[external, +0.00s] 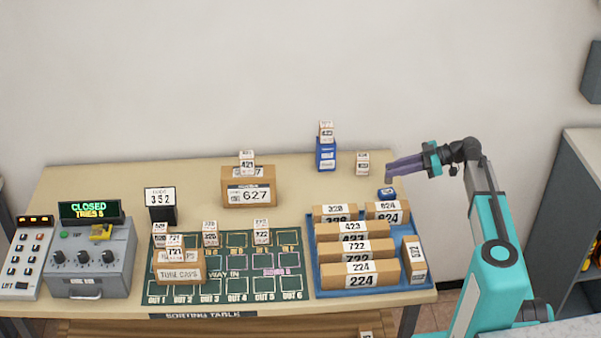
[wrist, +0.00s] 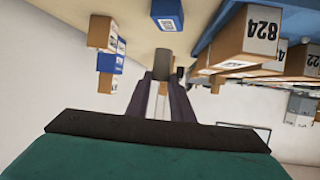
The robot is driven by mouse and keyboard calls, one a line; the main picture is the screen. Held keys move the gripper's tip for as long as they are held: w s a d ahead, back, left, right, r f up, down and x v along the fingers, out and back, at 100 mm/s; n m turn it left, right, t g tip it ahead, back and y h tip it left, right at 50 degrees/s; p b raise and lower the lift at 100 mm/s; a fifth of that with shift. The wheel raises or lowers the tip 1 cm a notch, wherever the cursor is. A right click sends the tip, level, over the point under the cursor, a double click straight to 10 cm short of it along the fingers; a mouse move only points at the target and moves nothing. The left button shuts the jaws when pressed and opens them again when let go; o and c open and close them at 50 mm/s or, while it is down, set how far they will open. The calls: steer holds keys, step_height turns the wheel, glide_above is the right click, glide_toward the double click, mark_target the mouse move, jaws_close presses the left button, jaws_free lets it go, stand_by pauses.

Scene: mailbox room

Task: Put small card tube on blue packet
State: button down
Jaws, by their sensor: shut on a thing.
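My gripper (external: 391,170) reaches in from the right with its purple fingers above the back right of the table. It is shut on a small grey-brown piece, likely the card tube, which shows between the fingertips in the wrist view (wrist: 164,62). A small blue packet (external: 388,194) lies on the table just below the fingertips, behind the blue tray. It also shows in the wrist view (wrist: 167,14), apart from the held piece. The far end of the held piece is hard to make out.
A taller blue box (external: 326,156) with a small carton on top and a small carton (external: 362,163) stand left of my gripper. The blue tray (external: 425,290) holds several cartons in front. A larger box (external: 248,187) stands further left.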

steer(key=shift+f+p, duration=0.3)
steer(key=shift+f, duration=1.55)
steer(key=shift+f, duration=0.15)
steer(key=c, duration=1.6)
jaws_free()
steer(key=shift+o, duration=0.2)
steer(key=shift+r, duration=0.2)
steer(key=shift+d, duration=0.35)
steer(key=b+v, duration=0.2)
steer(key=v, duration=0.9)
steer(key=shift+d+r+b, duration=0.15)
steer(key=shift+r+b, duration=0.05)
steer(key=shift+b, duration=0.15)
